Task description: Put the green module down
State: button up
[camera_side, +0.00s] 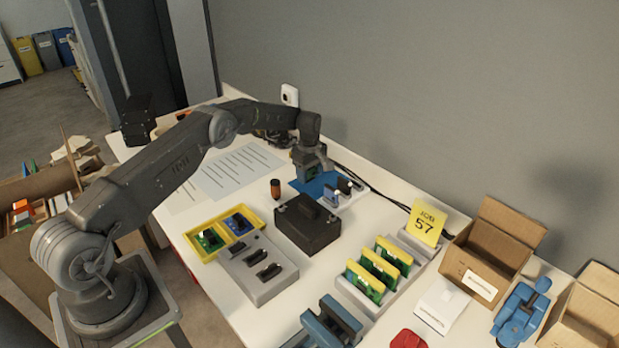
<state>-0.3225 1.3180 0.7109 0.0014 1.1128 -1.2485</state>
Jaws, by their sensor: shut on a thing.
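My gripper (312,172) is at the back of the white table, low over a blue mat (300,187). It is shut on the green module, which is mostly hidden by the fingers; its colour and whether it touches the mat cannot be told. Just right of the gripper, a small light holder (350,199) bears small blue and dark green pieces. Another green module (210,239) lies in the yellow tray (196,252) beside a blue one (239,224).
A black box (307,229) and a small orange-and-dark cylinder (275,189) stand in front of the mat. A grey block (262,285) and a rack of green-and-yellow boards (378,270) are nearer. Cables run along the wall; open cartons (495,245) stand at right.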

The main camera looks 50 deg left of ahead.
jog(key=shift+f, duration=0.9)
jog(key=shift+f, duration=0.35)
jog(key=o, duration=1.1)
